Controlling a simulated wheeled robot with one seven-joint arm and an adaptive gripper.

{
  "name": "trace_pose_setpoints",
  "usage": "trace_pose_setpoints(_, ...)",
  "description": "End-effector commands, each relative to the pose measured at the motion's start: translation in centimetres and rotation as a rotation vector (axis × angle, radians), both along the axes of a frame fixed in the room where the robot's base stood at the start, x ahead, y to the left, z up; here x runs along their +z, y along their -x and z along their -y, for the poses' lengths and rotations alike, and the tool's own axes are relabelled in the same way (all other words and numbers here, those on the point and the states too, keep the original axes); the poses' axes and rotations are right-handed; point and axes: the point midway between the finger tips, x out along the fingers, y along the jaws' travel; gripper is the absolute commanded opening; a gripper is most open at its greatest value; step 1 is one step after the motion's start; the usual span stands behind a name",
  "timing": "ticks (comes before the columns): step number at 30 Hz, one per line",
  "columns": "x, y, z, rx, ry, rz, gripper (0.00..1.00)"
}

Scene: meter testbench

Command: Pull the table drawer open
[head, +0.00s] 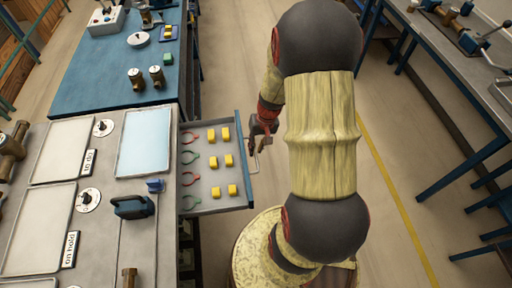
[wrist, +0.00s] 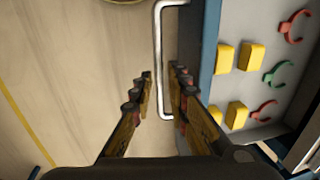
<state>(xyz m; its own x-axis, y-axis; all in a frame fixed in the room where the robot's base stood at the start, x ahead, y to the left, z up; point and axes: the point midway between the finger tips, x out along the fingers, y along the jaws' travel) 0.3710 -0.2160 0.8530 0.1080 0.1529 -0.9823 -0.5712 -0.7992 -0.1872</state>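The table drawer (head: 215,204) is pulled well out from the right side of the grey-topped table (head: 100,215). It is a grey tray with a blue front (wrist: 208,45). Its metal bar handle (wrist: 159,50) is on the front and shows partly in the head view (head: 256,162). My gripper (wrist: 162,78) is at the handle, with one finger on each side of the bar. Gaps show between the bar and the fingertips, so it looks open and not clamped. In the head view my gripper (head: 262,142) is small and partly hidden by my arm.
The drawer holds several yellow blocks (head: 214,162) and red and green C-shaped pieces (head: 188,157). A blue table (head: 100,80) stands behind, and another bench (head: 465,75) is at the right.

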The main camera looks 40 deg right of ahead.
Motion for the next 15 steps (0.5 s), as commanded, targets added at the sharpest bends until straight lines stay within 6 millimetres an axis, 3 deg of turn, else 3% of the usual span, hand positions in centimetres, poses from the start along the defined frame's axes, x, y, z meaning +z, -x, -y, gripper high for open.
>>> trace_pose_setpoints(8,1.6,0.0,0.3,0.0,0.003,0.004,0.17)
trace_pose_setpoints(15,6.3,0.6,1.1,0.0,0.003,0.004,0.17)
